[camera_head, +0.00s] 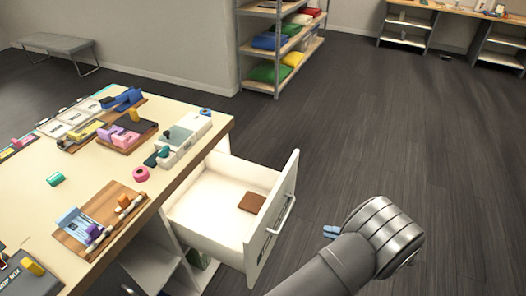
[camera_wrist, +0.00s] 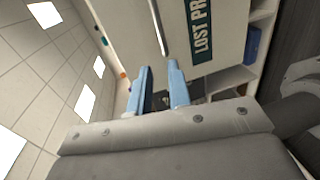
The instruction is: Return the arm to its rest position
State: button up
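My gripper (camera_head: 331,232) is at the lower right in the head view, over the dark floor and to the right of the open drawer. Only its light blue fingertips show there, past my grey wrist. In the wrist view the two blue fingers of my gripper (camera_wrist: 159,80) stand apart with a narrow gap and nothing held between them. The white drawer (camera_head: 183,213) is pulled out from the table, and a brown flat item (camera_head: 251,203) lies in it. The fingers look clear of the drawer handle (camera_head: 281,214).
The cream table (camera_head: 95,170) at left holds several small items and trays. A shelf rack (camera_head: 243,50) with coloured folded items stands at the back. A grey bench (camera_head: 55,44) is far left. In the wrist view, a white panel (camera_wrist: 215,15) bears a "LOST PR" label. Floor at right is clear.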

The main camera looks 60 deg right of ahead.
aim_at(283, 220)
jog(key=x, duration=1.6)
jog(key=shift+w, duration=0.35)
jog(key=v, duration=1.7)
jog(key=shift+s, duration=0.25)
jog(key=shift+w, duration=0.1)
jog(key=shift+x, duration=8.9)
